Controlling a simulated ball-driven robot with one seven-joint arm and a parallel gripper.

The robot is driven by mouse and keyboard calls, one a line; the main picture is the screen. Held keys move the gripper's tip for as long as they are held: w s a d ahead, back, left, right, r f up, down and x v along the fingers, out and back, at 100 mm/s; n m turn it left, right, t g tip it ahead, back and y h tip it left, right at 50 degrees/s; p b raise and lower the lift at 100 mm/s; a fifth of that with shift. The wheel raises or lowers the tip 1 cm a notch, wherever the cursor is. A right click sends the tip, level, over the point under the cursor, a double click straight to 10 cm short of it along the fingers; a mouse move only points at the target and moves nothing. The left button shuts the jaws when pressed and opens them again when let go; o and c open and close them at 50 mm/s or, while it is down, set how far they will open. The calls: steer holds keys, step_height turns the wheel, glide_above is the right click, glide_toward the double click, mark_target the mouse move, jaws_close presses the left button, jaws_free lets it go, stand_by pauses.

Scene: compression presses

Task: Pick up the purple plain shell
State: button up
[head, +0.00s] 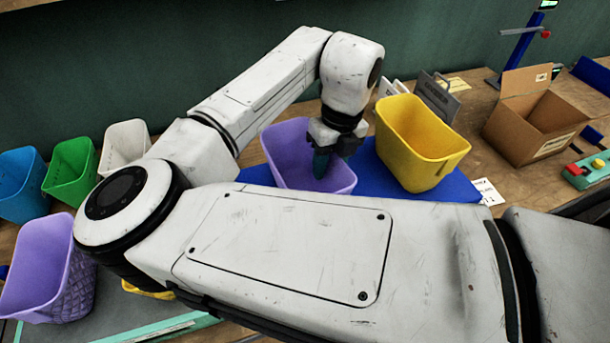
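A purple plain shell (285,147) with smooth walls stands open-topped on a blue mat (385,181), in the middle of the head view. My gripper (321,168) points down at the right part of its opening, and its teal fingertips overlap the inside of the shell in the picture. I cannot tell whether they touch a wall or whether the fingers are apart. The lower front of the shell is partly hidden behind my arm.
A yellow shell (425,140) stands close on the right. A purple quilted shell (45,265) is at the lower left; blue (22,185), green (72,168) and white (124,145) shells stand behind it. A cardboard box (535,120) and green control box (588,170) are at the right.

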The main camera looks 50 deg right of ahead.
steer(key=shift+f, duration=0.2)
jaws_close()
stand_by(0.4)
